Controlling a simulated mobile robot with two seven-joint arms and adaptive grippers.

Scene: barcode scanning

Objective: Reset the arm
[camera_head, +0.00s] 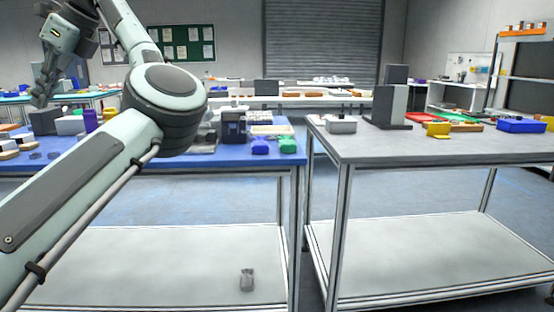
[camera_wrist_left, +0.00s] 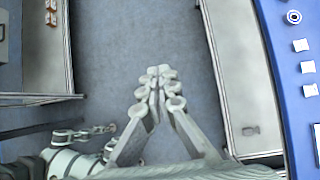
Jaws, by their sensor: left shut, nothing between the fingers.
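My left arm (camera_head: 166,95) comes in from the left and bends up and back in the head view. My left gripper (camera_head: 41,92) hangs at the upper left, in front of the blue table's far left part. In the left wrist view the gripper (camera_wrist_left: 158,80) is shut, its fingertips together with nothing between them, and bare floor shows beyond them.
A blue-topped table (camera_head: 230,162) with several boxes stands at left. A grey table (camera_head: 430,150) with a scanner-like stand (camera_head: 390,106) and several items stands at right. A small grey object (camera_head: 247,280) lies on the blue table's lower shelf. A narrow gap separates the tables.

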